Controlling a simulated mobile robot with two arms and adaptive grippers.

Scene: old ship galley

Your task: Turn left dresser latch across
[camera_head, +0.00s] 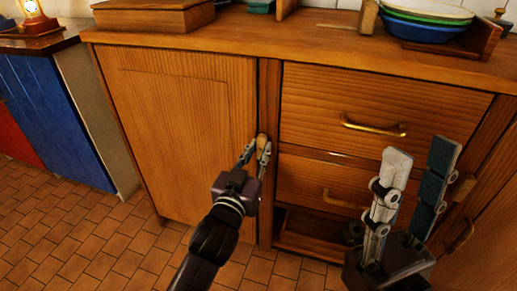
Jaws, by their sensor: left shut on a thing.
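The wooden dresser (185,125) has a closed left door and a slim post to the right of it. A small light wooden latch (262,142), the left one, sits on this post beside the door's edge. It looks roughly upright, but the fingers hide part of it. My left gripper (256,150) is shut on the latch, with one finger on each side. My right gripper (421,158) is open and empty, with its fingers pointing up, in front of the drawers at the right.
The upper drawer (385,103) has a brass handle (373,126). A lower drawer and an open space are below. Stacked bowls (425,18) and a wooden box (153,14) stand on top. The tiled floor (60,230) is clear at left.

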